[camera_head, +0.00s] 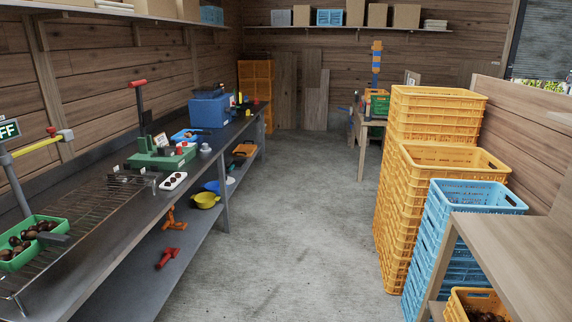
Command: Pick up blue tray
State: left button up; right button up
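A small blue tray (180,138) lies on the dark workbench (130,208) along the left wall, in front of a blue box (209,111). Small things sit on or beside it; they are too small to make out. A green device (160,158) with an upright black post stands nearer to me on the same bench. Neither of my grippers is in view.
A green tray of chestnuts (28,252) sits on a wire rack at the near left. Stacked yellow crates (437,102) and blue crates (477,193) stand on the right beside a wooden table (510,250). The concrete floor between is clear.

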aim_at(191, 135)
jog(key=i+z, duration=0.15)
jog(key=i, duration=2.1)
jog(key=i+u, duration=0.15)
jog(key=i, duration=0.45)
jog(key=i+u, duration=0.15)
jog(key=i, duration=0.45)
jog(key=i+l+u, duration=0.2)
jog(key=i, duration=0.4)
jog(key=i+l+u, duration=0.15)
jog(key=i, duration=0.45)
